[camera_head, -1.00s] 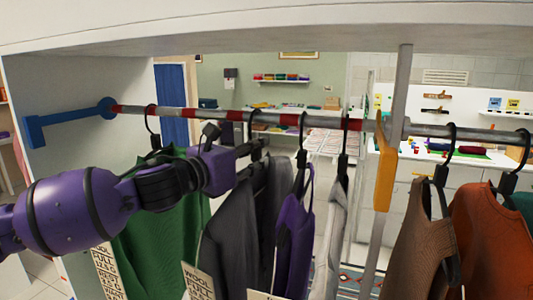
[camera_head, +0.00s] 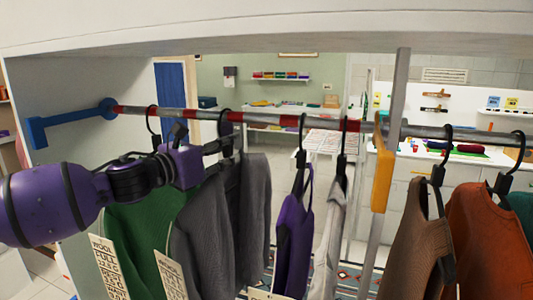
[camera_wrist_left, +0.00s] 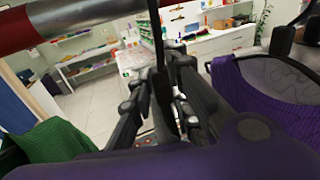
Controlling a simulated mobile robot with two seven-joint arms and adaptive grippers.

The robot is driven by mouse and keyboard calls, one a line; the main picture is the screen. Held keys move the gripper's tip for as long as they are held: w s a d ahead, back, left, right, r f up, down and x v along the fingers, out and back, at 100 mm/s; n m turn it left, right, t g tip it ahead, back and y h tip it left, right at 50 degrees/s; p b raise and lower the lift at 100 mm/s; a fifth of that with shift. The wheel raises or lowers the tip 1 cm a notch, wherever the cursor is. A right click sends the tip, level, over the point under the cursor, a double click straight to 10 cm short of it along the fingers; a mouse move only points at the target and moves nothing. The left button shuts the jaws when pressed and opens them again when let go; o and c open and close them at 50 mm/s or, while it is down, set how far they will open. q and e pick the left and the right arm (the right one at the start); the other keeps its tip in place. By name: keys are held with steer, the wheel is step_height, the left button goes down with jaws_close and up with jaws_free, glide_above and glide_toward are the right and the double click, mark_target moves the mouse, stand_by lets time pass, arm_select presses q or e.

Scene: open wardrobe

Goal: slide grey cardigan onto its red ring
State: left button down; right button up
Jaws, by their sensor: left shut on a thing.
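The grey cardigan (camera_head: 220,225) hangs from a black hanger on the rail (camera_head: 265,119), between the green garment and the purple one. Other red bands (camera_head: 188,113) lie to the left and right along the rail; which one belongs to the cardigan I cannot tell. My left gripper (camera_head: 230,143) is shut on the hanger just below the rail. The left wrist view shows its fingers (camera_wrist_left: 160,95) around the dark hanger stem, with a red band (camera_wrist_left: 14,30) to the left. My right gripper is not in view.
The green garment (camera_head: 140,235) hangs close on the left, partly behind my arm. The purple garment (camera_head: 294,235) hangs to the right with a gap. An orange divider (camera_head: 382,175) and a metal post stand further right, before brown (camera_head: 420,235) and rust garments.

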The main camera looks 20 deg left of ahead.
arm_select(q)
steer(key=a+p, duration=0.1)
steer(key=a, duration=0.9)
steer(key=shift+w, duration=0.15)
steer(key=c, duration=1.6)
jaws_free()
steer(key=shift+f, duration=0.1)
steer(key=shift+o, duration=0.2)
steer(key=shift+d, duration=0.1)
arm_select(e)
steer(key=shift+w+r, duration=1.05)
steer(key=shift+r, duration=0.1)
arm_select(q)
steer(key=v, duration=1.2)
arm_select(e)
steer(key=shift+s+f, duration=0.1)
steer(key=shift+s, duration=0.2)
